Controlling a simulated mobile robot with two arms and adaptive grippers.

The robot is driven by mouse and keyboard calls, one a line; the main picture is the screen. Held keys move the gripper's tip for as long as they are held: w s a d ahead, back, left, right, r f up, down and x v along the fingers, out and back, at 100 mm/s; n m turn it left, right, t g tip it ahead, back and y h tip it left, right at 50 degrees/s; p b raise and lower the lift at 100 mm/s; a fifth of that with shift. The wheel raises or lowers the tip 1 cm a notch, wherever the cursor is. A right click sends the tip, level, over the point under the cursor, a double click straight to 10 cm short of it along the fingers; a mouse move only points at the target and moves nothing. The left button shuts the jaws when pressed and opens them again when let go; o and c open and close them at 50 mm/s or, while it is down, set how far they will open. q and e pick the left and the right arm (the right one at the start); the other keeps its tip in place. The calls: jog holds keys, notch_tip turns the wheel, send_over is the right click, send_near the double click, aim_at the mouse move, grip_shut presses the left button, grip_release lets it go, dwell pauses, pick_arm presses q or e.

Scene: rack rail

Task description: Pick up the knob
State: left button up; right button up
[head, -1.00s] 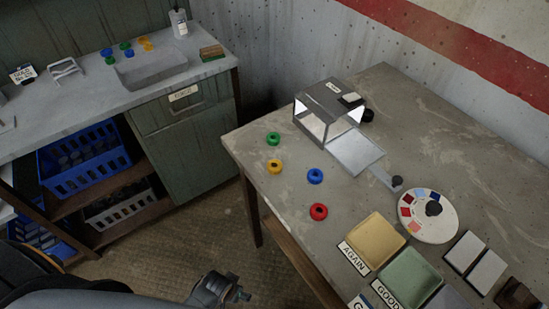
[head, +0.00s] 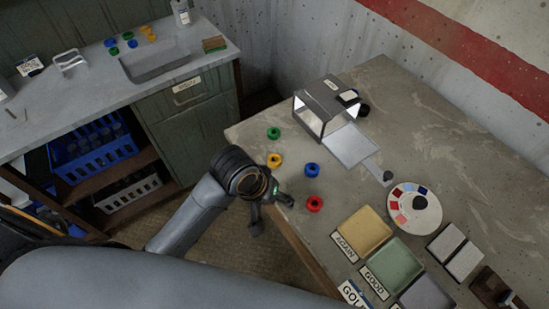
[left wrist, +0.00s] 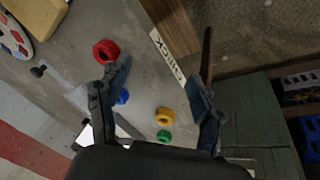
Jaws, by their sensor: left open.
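No single knob stands out; several dark knobs show in the head view. One knob (head: 388,176) is at the end of the metal slide, one knob (head: 420,202) is on the round white colour disc (head: 405,219), and one (head: 364,110) is beside the metal box. A dark knob also shows in the left wrist view (left wrist: 37,71). My left gripper (head: 272,213) is open and empty by the table's left edge, near the red ring (head: 315,204) and yellow ring (head: 274,160), apart from the knobs. My right gripper is not in view.
Blue (head: 312,170) and green (head: 274,133) rings lie on the table. The metal box (head: 322,112) stands behind them. Yellow (head: 364,233) and green (head: 395,264) trays line the front. A counter (head: 75,85) with a sink stands left. The far right tabletop is clear.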

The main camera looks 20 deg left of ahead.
pick_arm(q)
jog(key=w+a+r+n+g+y, duration=0.1)
jog(key=w+a+r+n+y, duration=0.1)
jog(key=w+r+n, duration=0.4)
jog(key=w+a+r+n+g+y, duration=0.1)
jog(key=w+a+r+n+y, duration=0.15)
jog(key=w, duration=0.55)
jog(key=p, duration=0.1)
send_over(274, 159)
jog(key=shift+m+h, duration=0.45)
notch_tip(274, 159, down, 7)
jog(key=shift+r, duration=0.1)
notch_tip(274, 159, down, 5)
jog(key=shift+d+r+p, duration=0.1)
jog(key=shift+p, duration=0.75)
jog(key=shift+f, duration=0.35)
jog(key=shift+c, duration=0.4)
jog(key=c, duration=1.2)
